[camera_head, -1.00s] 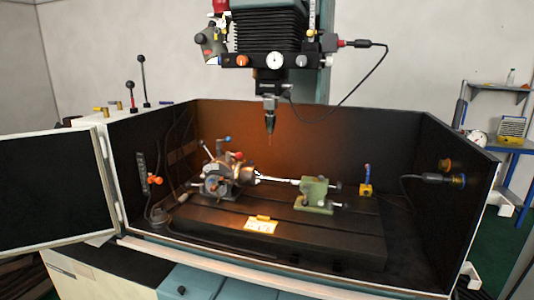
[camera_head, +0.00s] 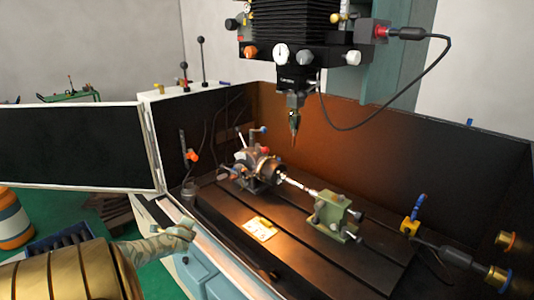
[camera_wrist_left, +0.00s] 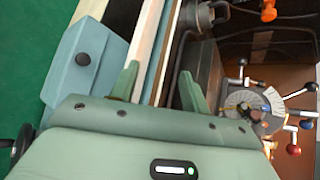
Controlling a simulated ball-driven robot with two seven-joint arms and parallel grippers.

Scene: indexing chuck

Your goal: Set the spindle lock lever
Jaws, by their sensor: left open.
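The grey indexing chuck (camera_head: 258,170) stands on the machine bed inside the enclosure. Levers with a blue knob (camera_head: 262,129) and a red knob (camera_head: 265,151) rise from it. In the left wrist view its round graduated dial (camera_wrist_left: 245,107) shows at the right, with blue (camera_wrist_left: 306,124) and red (camera_wrist_left: 293,150) knobs around it. I cannot tell which lever is the spindle lock. My left gripper (camera_head: 189,228) is outside the enclosure by its front edge, apart from the chuck. Its fingers (camera_wrist_left: 158,88) are spread and empty. My right gripper is out of view.
The open door (camera_head: 80,148) stands left of the enclosure, and its pale front rail (camera_wrist_left: 152,55) runs beside the left fingers. A green tailstock (camera_head: 335,215) sits right of the chuck. The drill spindle (camera_head: 294,115) hangs above.

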